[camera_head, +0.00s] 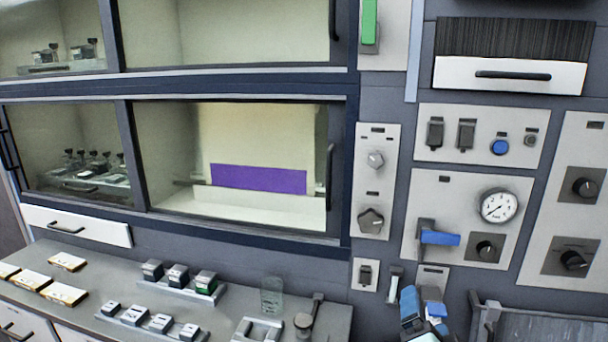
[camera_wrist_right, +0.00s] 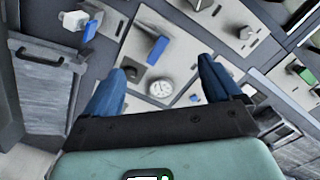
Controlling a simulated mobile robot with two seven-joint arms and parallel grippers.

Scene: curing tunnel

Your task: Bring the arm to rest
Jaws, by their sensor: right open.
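My right gripper (camera_head: 411,302) shows at the bottom of the head view, right of centre, with blue fingers low in front of the panels. In the right wrist view its two blue fingers (camera_wrist_right: 162,72) are spread apart with nothing between them. Beyond the gap are the round gauge (camera_wrist_right: 160,88) and the blue lever handle (camera_wrist_right: 157,50), which also shows in the head view (camera_head: 440,238). The gripper appears apart from the panel. My left arm and gripper are not in view.
A worktop (camera_head: 228,318) at lower left carries small blocks, yellow-edged trays and a clear glass (camera_head: 271,295). The glazed chamber (camera_head: 258,125) holds a purple strip (camera_head: 258,179). A grey bin (camera_head: 545,322) sits at lower right. Knobs and switches project from the panels.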

